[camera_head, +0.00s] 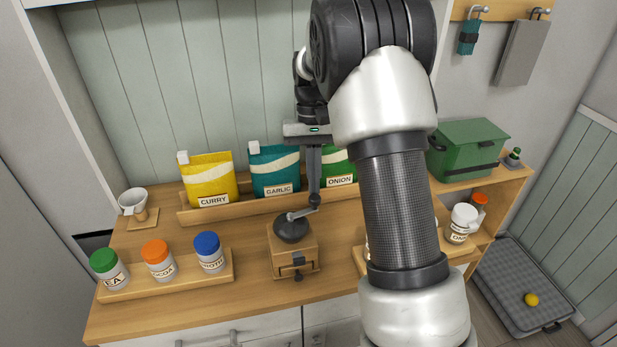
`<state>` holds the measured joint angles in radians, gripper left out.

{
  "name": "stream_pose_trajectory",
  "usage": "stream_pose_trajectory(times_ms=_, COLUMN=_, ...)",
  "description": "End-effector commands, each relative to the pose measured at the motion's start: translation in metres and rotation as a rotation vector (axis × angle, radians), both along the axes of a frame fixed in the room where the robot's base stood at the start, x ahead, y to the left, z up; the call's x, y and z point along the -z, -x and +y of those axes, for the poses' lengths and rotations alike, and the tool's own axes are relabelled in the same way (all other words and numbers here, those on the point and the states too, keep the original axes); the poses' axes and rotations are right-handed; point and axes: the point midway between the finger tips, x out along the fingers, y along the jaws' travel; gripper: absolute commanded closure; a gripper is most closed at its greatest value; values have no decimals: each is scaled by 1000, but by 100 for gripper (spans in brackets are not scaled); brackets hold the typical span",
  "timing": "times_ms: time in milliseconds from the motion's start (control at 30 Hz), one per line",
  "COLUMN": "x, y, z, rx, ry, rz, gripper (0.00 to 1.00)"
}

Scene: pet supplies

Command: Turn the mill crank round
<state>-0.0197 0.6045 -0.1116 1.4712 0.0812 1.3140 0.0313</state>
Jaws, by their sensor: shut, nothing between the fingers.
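The mill is a small wooden box (294,252) with a drawer at its front and a dark domed top (291,230), standing on the wooden counter. Its metal crank (301,213) reaches from the top toward the back right and ends in a dark knob (315,201). My gripper (314,188) points down from above, right over the knob. Its fingers are together. In this view the fingertips meet the knob's upper end; I cannot tell whether they touch it.
Behind the mill, a rack holds yellow curry (208,180), teal garlic (274,170) and green onion (339,167) bags. A left tray (172,283) holds three jars. A white mug (133,201) stands at left, a green box (467,150) at right. My arm hides part of the right counter.

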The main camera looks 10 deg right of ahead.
Motion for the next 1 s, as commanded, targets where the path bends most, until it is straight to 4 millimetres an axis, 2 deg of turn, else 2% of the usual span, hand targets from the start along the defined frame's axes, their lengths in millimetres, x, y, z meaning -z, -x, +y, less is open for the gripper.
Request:
stream_pose_trajectory(times_ms=500, x=0, y=22, z=-11, rx=301, ry=0, rz=1, gripper=100)
stream_pose_trajectory(times_ms=1000, x=0, y=26, z=-12, rx=352, ry=0, rz=1, gripper=100)
